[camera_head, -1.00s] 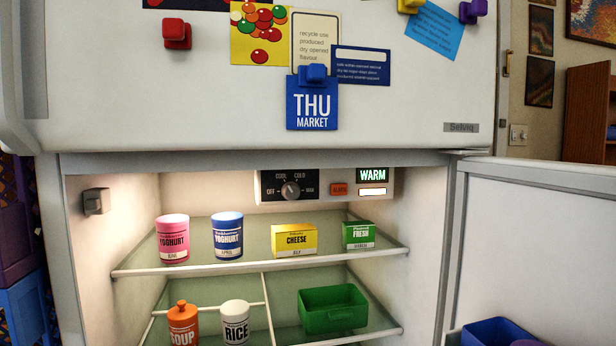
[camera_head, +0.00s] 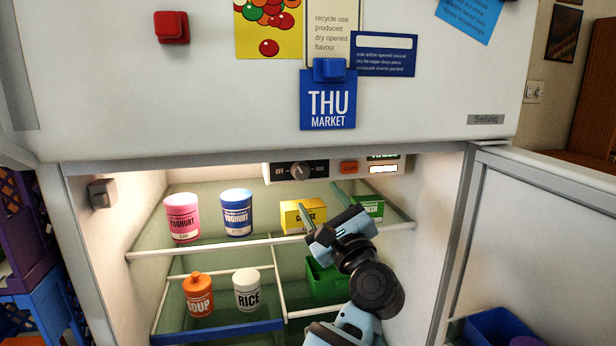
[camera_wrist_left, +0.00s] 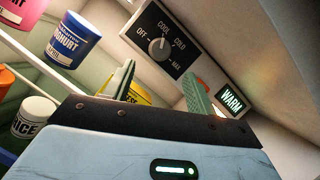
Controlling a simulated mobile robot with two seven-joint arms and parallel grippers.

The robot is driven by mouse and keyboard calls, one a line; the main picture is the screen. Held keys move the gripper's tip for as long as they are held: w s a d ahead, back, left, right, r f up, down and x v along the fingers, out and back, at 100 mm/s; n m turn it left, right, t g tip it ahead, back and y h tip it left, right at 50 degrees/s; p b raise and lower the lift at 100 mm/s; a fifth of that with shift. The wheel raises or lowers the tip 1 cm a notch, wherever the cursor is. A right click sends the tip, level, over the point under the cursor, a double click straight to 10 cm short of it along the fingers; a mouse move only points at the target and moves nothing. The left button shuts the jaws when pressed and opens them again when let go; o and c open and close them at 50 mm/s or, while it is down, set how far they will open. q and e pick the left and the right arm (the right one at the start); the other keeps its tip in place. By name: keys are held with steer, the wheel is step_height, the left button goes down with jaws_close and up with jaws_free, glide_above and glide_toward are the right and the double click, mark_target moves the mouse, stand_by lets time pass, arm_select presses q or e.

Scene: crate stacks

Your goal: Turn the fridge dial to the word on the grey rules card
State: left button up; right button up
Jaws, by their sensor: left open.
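The fridge dial (camera_head: 299,171) is a grey round knob on a black plate under the fridge ceiling. In the left wrist view the dial (camera_wrist_left: 158,48) has OFF, COOL, COLD and MAX around it; its pale mark appears to point up near COOL. My left gripper (camera_head: 320,205) is open and empty, below and right of the dial, apart from it. Its fingers (camera_wrist_left: 160,75) reach toward the panel in the wrist view. A pale card (camera_head: 332,35) with lines of text hangs on the upper door; I cannot tell if it is the grey rules card. My right gripper is out of view.
A yellow cheese box (camera_head: 292,215) and green box (camera_head: 371,207) stand on the shelf close to my gripper, with yoghurt pots (camera_head: 236,213) left. The open door (camera_head: 545,235) is right.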

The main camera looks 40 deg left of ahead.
mark_target(303, 176)
arm_select(q)
steer(key=p+x, duration=0.1)
steer(key=x, duration=0.6)
steer(key=shift+w+a+r, duration=0.15)
steer(key=shift+a, duration=0.1)
steer(key=c, duration=1)
